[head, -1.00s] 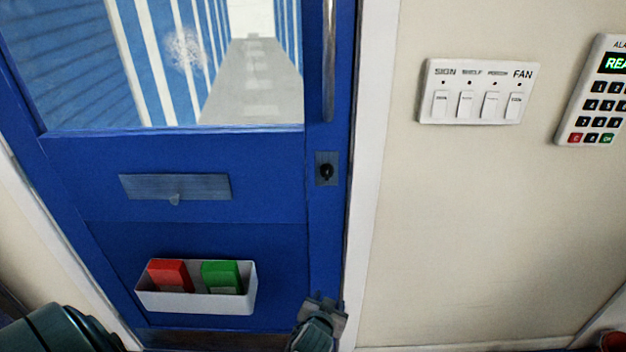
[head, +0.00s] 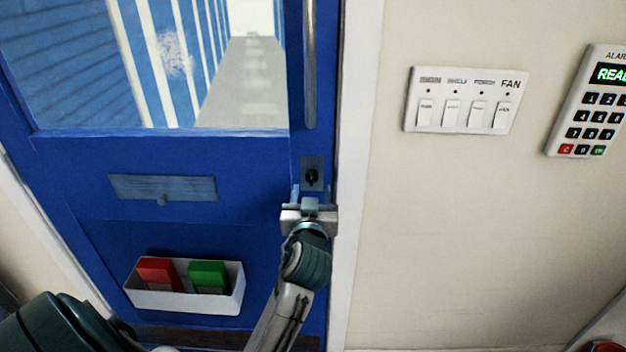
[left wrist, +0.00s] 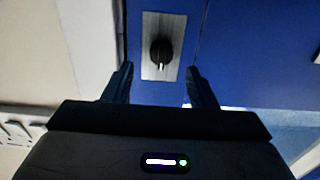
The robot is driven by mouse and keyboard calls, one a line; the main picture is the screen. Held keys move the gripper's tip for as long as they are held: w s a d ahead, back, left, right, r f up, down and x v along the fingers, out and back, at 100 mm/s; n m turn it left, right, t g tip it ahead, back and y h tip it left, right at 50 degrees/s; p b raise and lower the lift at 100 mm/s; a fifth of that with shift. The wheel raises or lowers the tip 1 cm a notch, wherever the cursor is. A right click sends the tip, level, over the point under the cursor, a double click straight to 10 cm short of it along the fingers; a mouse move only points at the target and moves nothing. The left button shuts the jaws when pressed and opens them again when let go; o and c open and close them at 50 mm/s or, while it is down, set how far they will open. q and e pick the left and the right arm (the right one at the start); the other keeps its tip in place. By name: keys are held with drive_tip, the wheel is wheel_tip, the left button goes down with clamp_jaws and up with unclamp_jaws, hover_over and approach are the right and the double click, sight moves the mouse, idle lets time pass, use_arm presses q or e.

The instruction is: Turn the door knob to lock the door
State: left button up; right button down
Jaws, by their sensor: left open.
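The door knob (head: 311,177) is a small black turn knob on a grey metal plate, on the right edge of the blue door (head: 255,180). My left gripper (head: 310,192) is just below the knob in the head view, open and empty. In the left wrist view the knob (left wrist: 161,52) lies ahead, between the lines of the two open fingers (left wrist: 160,82) and apart from them. A pale mark on the knob points along the plate's length there. My right gripper is not in view.
A white holder (head: 185,298) with a red and a green block hangs low on the door. A mail slot (head: 162,187) is left of the knob, a vertical handle (head: 310,70) above it. A switch panel (head: 466,101) and alarm keypad (head: 590,105) are on the right wall.

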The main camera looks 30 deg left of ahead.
sight(312, 181)
use_arm(q)
drive_tip(key=shift+p+x, duration=0.35)
drive_tip(key=shift+x, duration=1.9)
drive_tip(key=shift+c, duration=0.2)
drive_tip(key=c, duration=0.9)
